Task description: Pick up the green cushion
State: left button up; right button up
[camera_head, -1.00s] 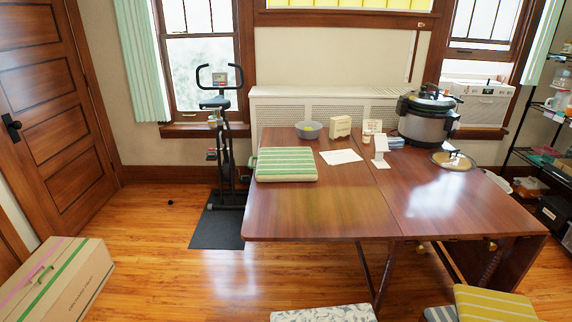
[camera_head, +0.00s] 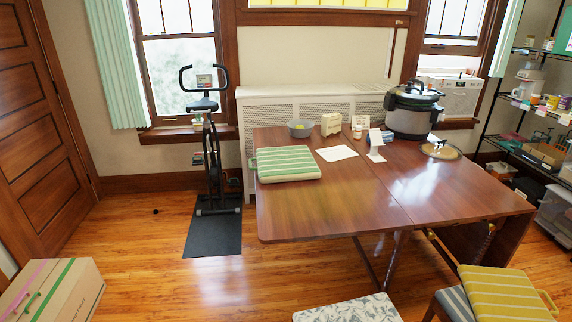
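The green cushion (camera_head: 287,163), with green and cream stripes, lies flat on the near-left part of the wooden table's far half. A small loop shows at its left edge. The wooden table (camera_head: 330,211) has a glossy brown top, and the cushion rests close to its left edge. Neither of my grippers is in the head view, so their state and distance from the cushion are hidden.
A yellow striped cushion (camera_head: 504,293) lies on a chair at the lower right. A patterned seat (camera_head: 349,309) is at the bottom. An exercise bike (camera_head: 211,150) stands left of the table. A cardboard box (camera_head: 59,293) sits lower left. Floor (camera_head: 165,270) between is clear.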

aim_at(276, 164)
jog(key=j+z, duration=0.15)
jog(key=j, duration=0.3)
jog(key=i+j+z, duration=0.15)
jog(key=j, duration=0.3)
jog(key=i+j+z, duration=0.15)
jog(key=j, duration=0.25)
jog(key=i+j+z, duration=0.15)
jog(key=j, duration=0.3)
jog(key=i+j+z, duration=0.2)
jog(key=j, duration=0.2)
jog(key=i+j+z, duration=0.15)
jog(key=j, duration=0.25)
jog(key=i+j+z, duration=0.15)
jog(key=i+j, duration=0.15)
jog(key=i+j+z, duration=0.2)
jog(key=j, duration=0.25)
jog(key=i+j+z, duration=0.15)
jog(key=i+j, duration=0.2)
jog(key=i+j+z, duration=0.15)
jog(key=j, duration=0.4)
jog(key=i, duration=0.05)
